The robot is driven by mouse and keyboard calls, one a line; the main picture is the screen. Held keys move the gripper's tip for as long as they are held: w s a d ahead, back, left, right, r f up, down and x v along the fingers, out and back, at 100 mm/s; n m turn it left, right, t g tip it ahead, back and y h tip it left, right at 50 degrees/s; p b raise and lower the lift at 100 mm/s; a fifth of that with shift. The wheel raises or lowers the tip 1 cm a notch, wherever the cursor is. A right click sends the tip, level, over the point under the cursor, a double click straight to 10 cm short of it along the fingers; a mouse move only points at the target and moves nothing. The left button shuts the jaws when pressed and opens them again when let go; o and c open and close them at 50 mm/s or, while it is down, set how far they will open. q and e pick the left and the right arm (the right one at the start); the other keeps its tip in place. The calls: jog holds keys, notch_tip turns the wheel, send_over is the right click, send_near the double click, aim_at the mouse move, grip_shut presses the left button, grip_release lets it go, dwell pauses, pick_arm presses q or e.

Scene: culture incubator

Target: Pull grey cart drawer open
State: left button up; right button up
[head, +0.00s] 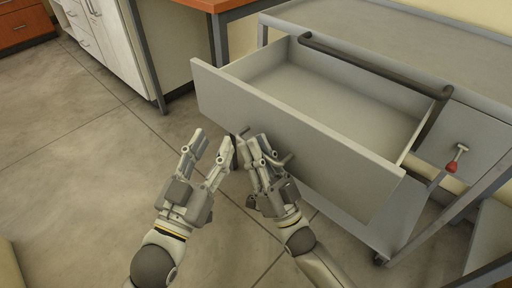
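The grey cart (440,50) stands at the right with its drawer (290,120) pulled well out, and the inside of the drawer looks empty. The drawer front faces my grippers, with part of a small handle (284,160) showing beside my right gripper. My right gripper (253,142) is at the drawer front by this handle. Its fingers partly hide the handle, and I cannot tell whether they close on it. My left gripper (214,143) is open and empty, just left of the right gripper and in front of the drawer's left part.
A dark rail (375,66) runs along the cart's top edge above the drawer. A red-tipped lever (454,162) sticks out right of the drawer. White cabinets (105,40) and an orange-topped table (215,5) stand behind. The floor (70,140) at left is clear.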

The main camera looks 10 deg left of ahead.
jog(key=shift+o, duration=0.4)
jog(key=v, duration=1.2)
jog(key=shift+d+f, duration=0.1)
